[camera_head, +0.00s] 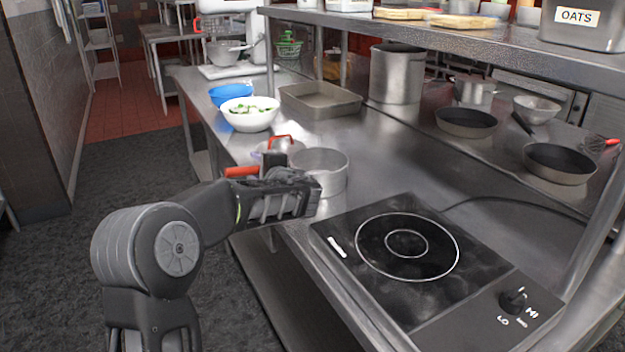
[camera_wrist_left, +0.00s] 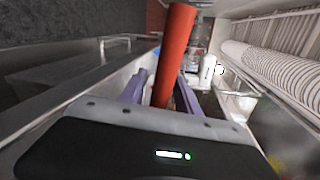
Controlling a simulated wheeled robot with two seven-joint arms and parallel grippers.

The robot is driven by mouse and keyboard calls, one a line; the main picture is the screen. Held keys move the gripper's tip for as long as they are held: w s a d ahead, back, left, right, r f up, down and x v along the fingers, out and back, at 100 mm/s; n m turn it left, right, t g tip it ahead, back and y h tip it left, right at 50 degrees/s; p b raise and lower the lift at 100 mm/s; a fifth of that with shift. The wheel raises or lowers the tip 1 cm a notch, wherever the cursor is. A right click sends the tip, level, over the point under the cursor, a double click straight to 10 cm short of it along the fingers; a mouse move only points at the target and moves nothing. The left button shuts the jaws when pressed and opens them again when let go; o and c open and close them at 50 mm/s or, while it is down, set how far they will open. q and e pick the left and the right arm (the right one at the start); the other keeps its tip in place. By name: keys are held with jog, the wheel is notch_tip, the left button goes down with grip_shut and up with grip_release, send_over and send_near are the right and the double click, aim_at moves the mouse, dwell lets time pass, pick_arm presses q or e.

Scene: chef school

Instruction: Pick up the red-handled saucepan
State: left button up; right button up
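The red-handled saucepan (camera_head: 322,176) is a round, grey metal pan standing on the steel counter, left of the induction hob. Its red handle (camera_head: 241,171) points left in the head view, and part of it is hidden by my left gripper (camera_head: 276,166). In the left wrist view the red handle (camera_wrist_left: 174,50) runs between the two purple fingers of the left gripper (camera_wrist_left: 163,78). A gap shows between the handle and the left finger, so the fingers look open around it. My right gripper is not in view.
A lid with a red loop handle (camera_head: 281,138) is just behind the saucepan. A white bowl of greens (camera_head: 249,122), a blue bowl (camera_head: 231,91) and a grey tray (camera_head: 320,99) stand farther back. The induction hob (camera_head: 400,270) is bare. A shelf (camera_head: 430,38) overhangs the counter's back.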

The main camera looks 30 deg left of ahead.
pick_arm(q)
grip_shut()
dwell(1.1)
